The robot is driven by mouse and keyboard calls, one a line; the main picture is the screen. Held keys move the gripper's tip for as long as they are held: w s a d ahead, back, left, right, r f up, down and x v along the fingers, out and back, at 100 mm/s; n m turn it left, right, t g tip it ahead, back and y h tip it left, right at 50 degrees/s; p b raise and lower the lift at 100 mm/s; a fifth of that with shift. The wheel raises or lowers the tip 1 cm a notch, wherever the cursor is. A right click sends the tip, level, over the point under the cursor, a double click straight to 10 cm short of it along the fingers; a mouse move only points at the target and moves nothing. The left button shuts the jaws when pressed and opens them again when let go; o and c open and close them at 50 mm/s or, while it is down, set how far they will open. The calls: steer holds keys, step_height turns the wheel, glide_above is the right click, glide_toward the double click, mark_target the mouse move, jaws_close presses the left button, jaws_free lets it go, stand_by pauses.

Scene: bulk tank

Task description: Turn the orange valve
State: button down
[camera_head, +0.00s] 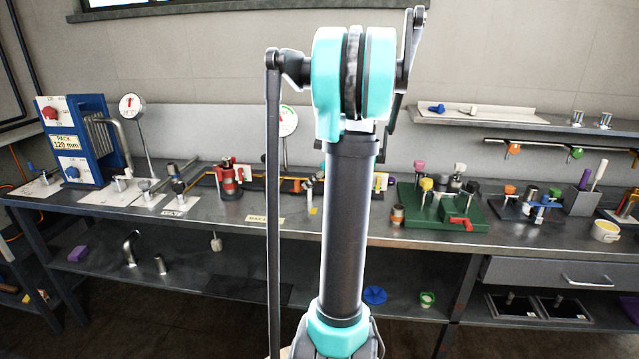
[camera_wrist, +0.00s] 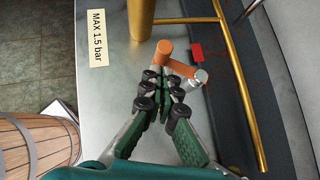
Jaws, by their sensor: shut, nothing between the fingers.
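The orange valve handle (camera_wrist: 178,66) shows in the wrist view as a bar with a round orange end at its upper left and a silver metal piece at its lower right. My gripper (camera_wrist: 164,84) is shut, with its green and black fingers together and nothing between them. The fingertips are right at the handle's lower left side in the picture; whether they touch it I cannot tell. In the head view my arm covers the middle of the bench, and neither my gripper nor this handle can be clearly made out there.
Brass pipes (camera_wrist: 232,62) run beside the handle, with a red tag (camera_wrist: 197,52) near it. A MAX 1.5 bar label (camera_wrist: 97,38) lies on the metal bench. A wooden barrel (camera_wrist: 38,142) is at lower left. A green fixture (camera_head: 440,212) stands on the bench at right.

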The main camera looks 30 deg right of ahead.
mark_target(296, 182)
steer(key=shift+w+a, duration=0.25)
steer(key=shift+w, duration=0.1)
steer(key=shift+w+a+m+t+h, duration=0.25)
steer(key=shift+a+m+h, duration=0.2)
steer(key=shift+m, duration=0.25)
steer(key=shift+w+a, duration=0.65)
steer(key=shift+w, duration=0.05)
steer(key=shift+w+a+m+t+h, duration=0.4)
steer(key=shift+m+h, duration=0.35)
steer(key=shift+m, duration=0.25)
steer(key=shift+w+a+m+h, duration=0.1)
steer(key=shift+w+m+h, duration=0.2)
steer(key=shift+m, duration=0.1)
steer(key=shift+w, duration=0.2)
steer(key=shift+w+a, duration=0.15)
steer(key=shift+w, duration=1.05)
